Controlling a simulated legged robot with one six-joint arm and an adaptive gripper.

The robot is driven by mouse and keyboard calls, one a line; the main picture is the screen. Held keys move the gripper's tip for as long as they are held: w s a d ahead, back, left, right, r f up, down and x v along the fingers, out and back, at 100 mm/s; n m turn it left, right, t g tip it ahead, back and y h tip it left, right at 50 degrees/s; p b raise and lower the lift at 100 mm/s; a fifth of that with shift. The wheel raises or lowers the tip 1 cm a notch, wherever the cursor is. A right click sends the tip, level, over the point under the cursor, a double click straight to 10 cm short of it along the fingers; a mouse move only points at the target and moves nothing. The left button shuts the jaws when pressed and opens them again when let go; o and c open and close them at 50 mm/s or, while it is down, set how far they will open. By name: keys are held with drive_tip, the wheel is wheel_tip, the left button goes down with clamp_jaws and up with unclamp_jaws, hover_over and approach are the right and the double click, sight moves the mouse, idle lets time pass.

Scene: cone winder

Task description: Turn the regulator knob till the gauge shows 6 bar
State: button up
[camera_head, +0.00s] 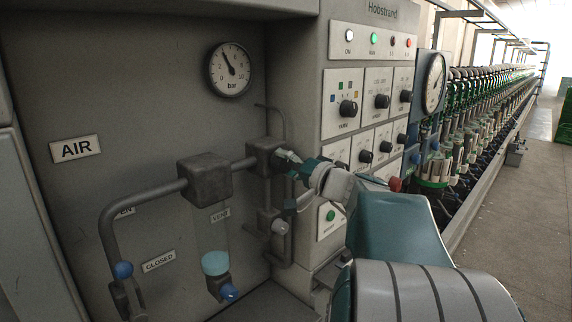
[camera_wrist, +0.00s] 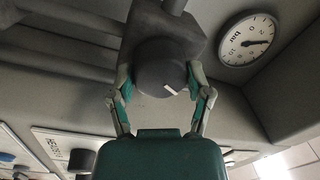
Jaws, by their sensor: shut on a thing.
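The regulator knob (camera_wrist: 155,72) is dark and round with a white pointer mark, which points to its lower right in the wrist view. My gripper (camera_wrist: 161,78) is shut on it, one green-and-grey finger on each side. In the head view my gripper (camera_head: 291,161) reaches the regulator block (camera_head: 262,154) on the pipe and mostly hides the knob. The round white bar gauge (camera_head: 230,69) is on the grey panel above. Its needle points up and slightly left, at roughly 4; the exact value is hard to read. The gauge (camera_wrist: 249,39) also shows tilted in the wrist view.
A control panel with black knobs (camera_head: 348,108) and lamps stands right of the regulator, with a red button (camera_head: 394,184) near my arm. A filter block (camera_head: 204,178) and blue-handled valve (camera_head: 123,270) sit left. A thin pipe runs behind my gripper.

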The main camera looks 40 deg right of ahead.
drive_tip(key=m, duration=0.4)
drive_tip(key=shift+f+m, duration=0.1)
drive_tip(key=shift+m, duration=0.3)
drive_tip(key=shift+f+m+h, duration=0.1)
drive_tip(key=shift+m+h, duration=0.3)
drive_tip(key=shift+m, duration=1.3)
drive_tip(key=shift+f, duration=0.1)
drive_tip(key=o, duration=1.2)
drive_tip(key=shift+w, duration=0.1)
drive_tip(key=shift+c, duration=0.2)
drive_tip(key=shift+s+d, duration=0.15)
drive_tip(key=shift+s, duration=0.3)
drive_tip(key=s, duration=1.1)
drive_tip(key=shift+d+f, duration=0.3)
